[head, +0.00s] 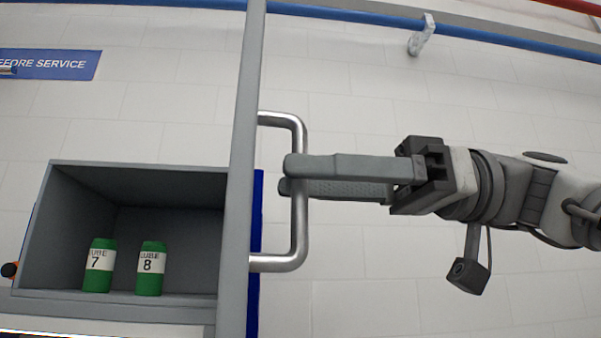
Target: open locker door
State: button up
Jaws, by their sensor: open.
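The grey locker door (239,150) stands open, seen nearly edge-on, to the right of the grey locker (130,183). A silver bar handle (299,225) sticks out from the right side of the door. My gripper (287,177) comes in from the right. Its two fingers are apart, one nearer the camera and one behind, and the handle's upright bar passes between them near the fingertips. I cannot tell whether either finger touches the bar.
Two green cans, lube 7 (98,266) and lube 8 (150,269), stand inside the locker. A blue sign (52,65) is on the tiled wall at upper left. Blue pipes (400,22) run along the top. Space below my arm looks clear.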

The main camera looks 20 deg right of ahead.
jog(key=p+v, duration=0.2)
jog(key=v, duration=1.4)
jog(key=shift+p, duration=0.35)
jog(key=w+a+f+m+t+h, duration=0.1)
jog(key=w+a+f+m+h, duration=0.35)
jog(key=a+f, duration=0.45)
jog(key=w+a+f+m+t+h, duration=0.1)
jog(key=w+a+f+m+h, duration=0.45)
jog(key=f, duration=0.45)
notch_tip(320, 180, down, 27)
jog(key=m+g+h, duration=0.1)
jog(key=m+h, duration=0.3)
jog(key=h, duration=0.3)
jog(key=shift+a+f+m+g, duration=0.15)
jog(key=shift+a+m+g, duration=0.15)
jog(key=shift+a, duration=0.1)
